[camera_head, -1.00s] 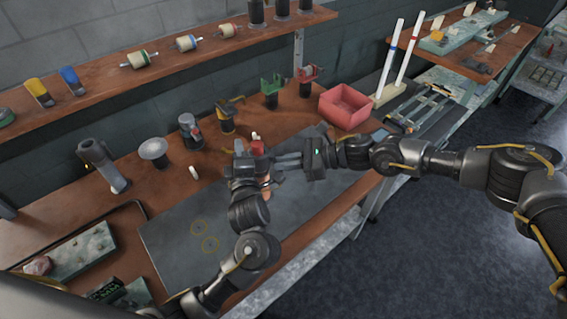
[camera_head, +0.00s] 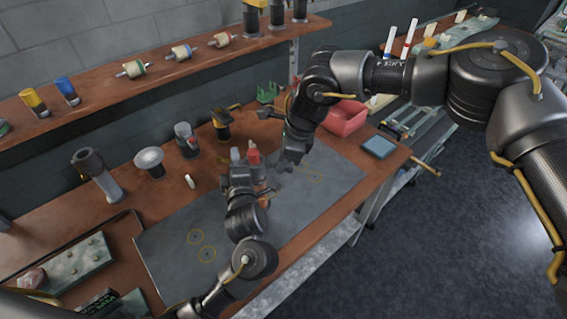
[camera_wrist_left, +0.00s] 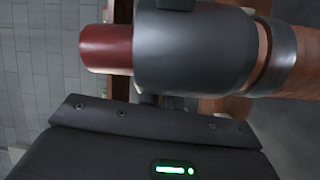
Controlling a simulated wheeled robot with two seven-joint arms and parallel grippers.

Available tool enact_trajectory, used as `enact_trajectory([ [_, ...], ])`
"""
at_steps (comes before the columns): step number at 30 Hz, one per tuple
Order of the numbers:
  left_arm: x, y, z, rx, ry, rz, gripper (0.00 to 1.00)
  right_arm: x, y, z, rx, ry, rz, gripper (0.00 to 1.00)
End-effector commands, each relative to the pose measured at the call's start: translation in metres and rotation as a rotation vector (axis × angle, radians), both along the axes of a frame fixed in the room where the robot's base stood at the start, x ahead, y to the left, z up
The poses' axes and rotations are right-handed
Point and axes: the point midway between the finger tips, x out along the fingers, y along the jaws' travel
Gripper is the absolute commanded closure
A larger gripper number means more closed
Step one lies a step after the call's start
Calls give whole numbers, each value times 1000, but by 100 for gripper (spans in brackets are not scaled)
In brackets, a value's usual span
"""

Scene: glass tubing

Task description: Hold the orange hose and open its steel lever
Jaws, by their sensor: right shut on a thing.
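The orange hose (camera_wrist_left: 290,65) shows at the right of the left wrist view, running into a dark grey sleeve fitting (camera_wrist_left: 195,48) with a dark red end (camera_wrist_left: 105,48). In the head view the red end (camera_head: 253,155) sticks up between my two grippers. My left gripper (camera_head: 247,167) is at the fitting; its fingers are mostly hidden, so I cannot tell its opening. My right gripper (camera_head: 278,170) comes down from the upper right, beside the fitting, and is shut on what seems to be the steel lever; the lever is too small and covered to make out clearly.
A dark grey mat (camera_head: 170,245) covers the bench front. A red bin (camera_head: 345,117) and a blue-grey block (camera_head: 378,147) are at the bench's right. Several fittings, such as a grey mushroom-shaped stand (camera_head: 150,158), line the back. A small white piece (camera_head: 190,182) lies near the mat's rear edge.

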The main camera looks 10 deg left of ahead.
Motion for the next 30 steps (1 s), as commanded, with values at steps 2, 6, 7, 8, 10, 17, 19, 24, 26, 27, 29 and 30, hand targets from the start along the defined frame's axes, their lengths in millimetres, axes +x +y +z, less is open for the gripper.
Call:
enact_trajectory([
  [2, 0, -1, -1, 0, 3, -4, 100, -1, 4, 2, -65, -10, 4, 100],
  [6, 0, -2, -1, 0, 3, -4, 100, -1, 6, 5, -169, -19, 3, 100],
  [7, 0, -2, -1, 0, 2, -4, 100, -1, 6, 5, -189, -20, 2, 100],
  [8, 0, -1, -1, 0, 2, -4, 100, -1, 6, 6, -208, -21, 2, 100],
  [10, 0, -1, -1, 0, 2, -4, 100, -1, 7, 6, -248, -24, 1, 100],
  [17, 0, -1, -1, 0, 0, -3, 100, -1, 8, 8, -337, -30, 2, 100],
  [19, 0, -1, -1, 0, 0, -3, 100, -1, 8, 9, -352, -31, 0, 100],
  [24, 0, -1, -1, -1, 0, -3, 100, -1, 9, 10, -368, -31, -1, 100],
  [26, 0, -1, -1, -1, 0, -3, 100, -2, 9, 10, -370, -32, -1, 100],
  [27, 0, -1, -1, -1, 0, -2, 100, -2, 9, 10, -371, -32, -1, 100],
  [29, 0, -1, -1, -1, 0, -2, 100, -2, 9, 10, -371, -31, -1, 100],
  [30, 0, -1, -1, 0, 0, -2, 100, -2, 9, 10, -371, -31, -1, 100],
])
